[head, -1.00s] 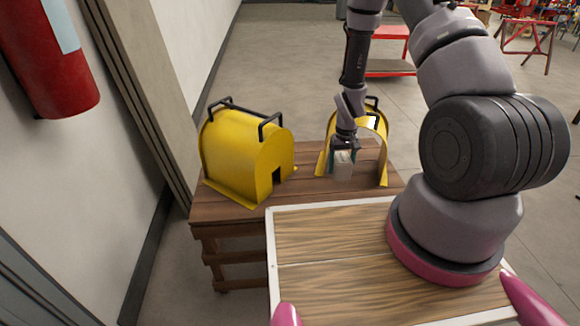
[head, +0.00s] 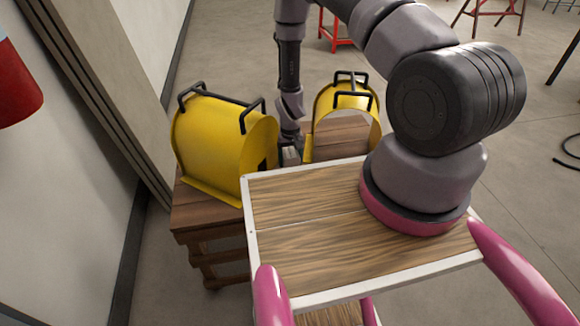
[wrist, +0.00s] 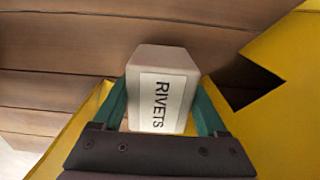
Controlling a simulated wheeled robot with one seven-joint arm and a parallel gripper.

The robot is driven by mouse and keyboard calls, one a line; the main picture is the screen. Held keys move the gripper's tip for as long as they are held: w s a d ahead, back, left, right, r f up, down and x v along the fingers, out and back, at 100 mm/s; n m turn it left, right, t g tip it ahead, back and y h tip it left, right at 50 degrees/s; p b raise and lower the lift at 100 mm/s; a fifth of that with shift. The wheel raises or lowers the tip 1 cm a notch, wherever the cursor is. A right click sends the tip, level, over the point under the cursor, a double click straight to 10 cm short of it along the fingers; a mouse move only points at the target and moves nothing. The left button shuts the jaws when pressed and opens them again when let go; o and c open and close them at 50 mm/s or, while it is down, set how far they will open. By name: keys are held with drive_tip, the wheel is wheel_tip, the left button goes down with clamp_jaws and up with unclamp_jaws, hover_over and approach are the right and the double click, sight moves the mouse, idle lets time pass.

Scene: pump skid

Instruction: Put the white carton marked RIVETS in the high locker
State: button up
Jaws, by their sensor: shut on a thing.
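The white carton marked RIVETS (wrist: 160,82) is between the green fingers of my gripper (wrist: 163,104) in the wrist view, its label facing the camera. The gripper is shut on it. In the head view my gripper (head: 290,146) is low between two yellow hoods, and only a small pale part of the carton (head: 291,157) shows. Whether the carton touches the table cannot be told. No high locker can be made out in these views.
A yellow hood with black handles (head: 215,140) stands close left of the gripper on a wooden table (head: 195,211). A second, arched yellow hood (head: 345,101) stands to the right, open towards me. A wall and post are at left, with a red cylinder (head: 15,85).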

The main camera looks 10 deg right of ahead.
sight(291, 153)
drive_tip(key=shift+f, duration=1.85)
drive_tip(key=shift+f, duration=0.15)
drive_tip(key=o, duration=1.6)
drive_tip(key=shift+c, duration=0.2)
wheel_tip(291, 153, up, 12)
drive_tip(key=shift+s+r, duration=0.1)
drive_tip(key=shift+r, duration=0.05)
drive_tip(key=shift+r, duration=0.1)
